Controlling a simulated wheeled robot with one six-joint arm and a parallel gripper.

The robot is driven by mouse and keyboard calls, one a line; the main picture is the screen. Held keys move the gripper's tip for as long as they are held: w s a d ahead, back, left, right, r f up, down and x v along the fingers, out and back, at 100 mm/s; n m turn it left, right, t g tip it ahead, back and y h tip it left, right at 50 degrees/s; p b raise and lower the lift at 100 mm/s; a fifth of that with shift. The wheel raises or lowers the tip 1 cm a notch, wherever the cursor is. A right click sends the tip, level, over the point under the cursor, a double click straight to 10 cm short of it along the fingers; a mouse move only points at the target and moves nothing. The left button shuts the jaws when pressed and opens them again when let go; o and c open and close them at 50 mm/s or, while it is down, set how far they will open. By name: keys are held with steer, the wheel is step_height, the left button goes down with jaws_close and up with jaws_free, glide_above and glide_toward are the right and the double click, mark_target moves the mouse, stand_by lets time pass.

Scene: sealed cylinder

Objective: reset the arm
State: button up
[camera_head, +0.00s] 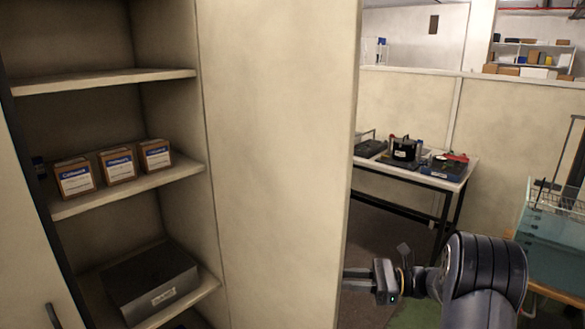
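My gripper (352,280) is at the lower middle right, in front of the right edge of the cabinet's pale side panel (275,165). Its fingers point left, with a gap between them, and nothing shows held. My arm (485,270) enters from the lower right, with its thick dark joint close to the camera. The wrist is bent toward the left. I cannot tell whether the fingertips touch the panel, but no contact shows.
The open cabinet's shelves (120,190) hold three small labelled boxes (118,165) and a grey box (150,285). A table (455,183) with dark equipment stands behind, against a partition. A glass-sided cart (555,235) is at the right. Open floor (375,235) lies between the cabinet and table.

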steer(key=a, duration=0.4)
steer(key=shift+w+a+p, duration=0.2)
steer(key=shift+w+p, duration=0.1)
steer(key=shift+p, duration=0.1)
steer(key=shift+s, duration=0.15)
